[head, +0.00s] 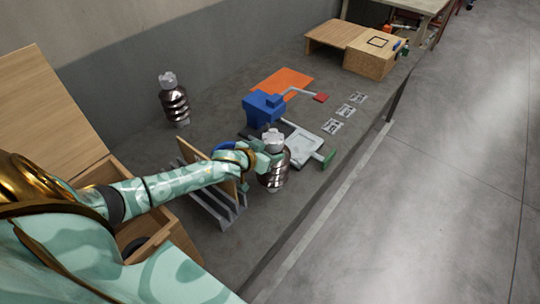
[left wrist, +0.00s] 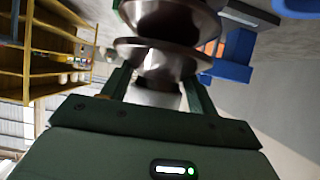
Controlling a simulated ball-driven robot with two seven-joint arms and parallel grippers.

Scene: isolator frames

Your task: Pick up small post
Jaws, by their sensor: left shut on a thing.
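One small post (head: 272,165), dark and ribbed with a pale metal cap, is upright at the end of my left arm in the head view. My left gripper (head: 262,160) is shut on this post. In the left wrist view the post (left wrist: 165,50) fills the space between the fingers of the left gripper (left wrist: 155,90). I cannot tell whether its base touches the table. A second, similar post (head: 174,102) stands upright farther back on the left, apart from the gripper. My right gripper is not in view.
A blue device (head: 264,108) with a grey plate (head: 305,146) and green handle stands just behind the held post. A slotted grey rack (head: 222,209) is under my left arm. An orange mat (head: 281,83), small printed cards (head: 345,111) and a wooden box (head: 370,58) lie farther back.

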